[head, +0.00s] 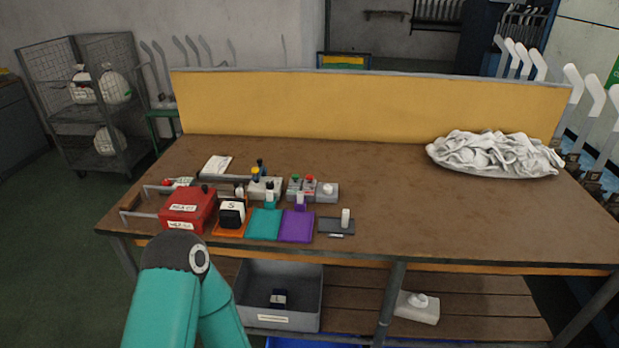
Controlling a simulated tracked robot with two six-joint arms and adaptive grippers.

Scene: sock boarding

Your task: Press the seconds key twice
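A small black block with a white front face (231,214) stands on an orange base at the left of the table; a dark mark like an "S" is on its face. I cannot tell for sure that this is the seconds key. A red box (188,210) with white labels stands just left of it. A teal pad (264,224) and a purple pad (297,226) lie to its right. My teal arm rises in front of the table at lower left, with no gripper fingers visible. My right arm does not show.
Behind the pads stand grey control boxes with red and green buttons (310,188). A dark plate with a white peg (337,225) lies to the right. A white cloth heap (495,154) lies at the far right. The table's middle is clear. A yellow panel (370,108) closes the back.

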